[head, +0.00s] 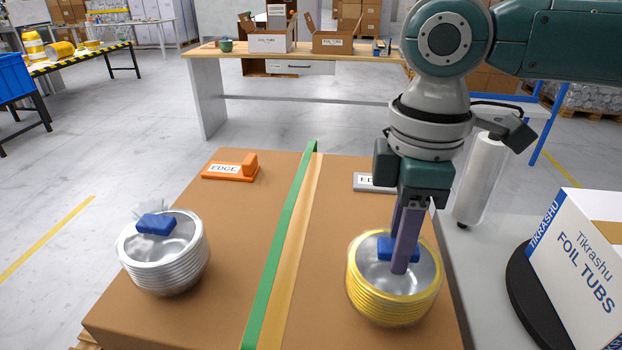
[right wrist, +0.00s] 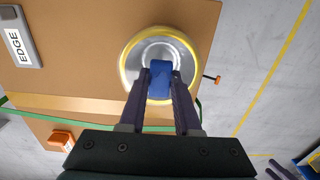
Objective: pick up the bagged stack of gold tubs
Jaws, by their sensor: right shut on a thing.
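The bagged stack of gold tubs (head: 392,307) stands upright on the right half of the brown carton top. It also shows in the right wrist view (right wrist: 127,57). A blue clip (right wrist: 160,80) closes the bag at the middle of the tubs' opening. My right gripper (head: 401,262) points down into the opening, with its fingers shut on the blue clip. The far finger is partly hidden behind the near one in the head view. My left gripper is not in view.
A bagged stack of silver tubs (head: 170,268) with a blue clip stands on the left half of the carton (head: 225,305). Green tape (head: 285,240) runs between the stacks. An orange EDGE block (head: 230,170) and a grey one (head: 365,182) sit at the far edge. A foil tubs box (head: 585,260) stands right.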

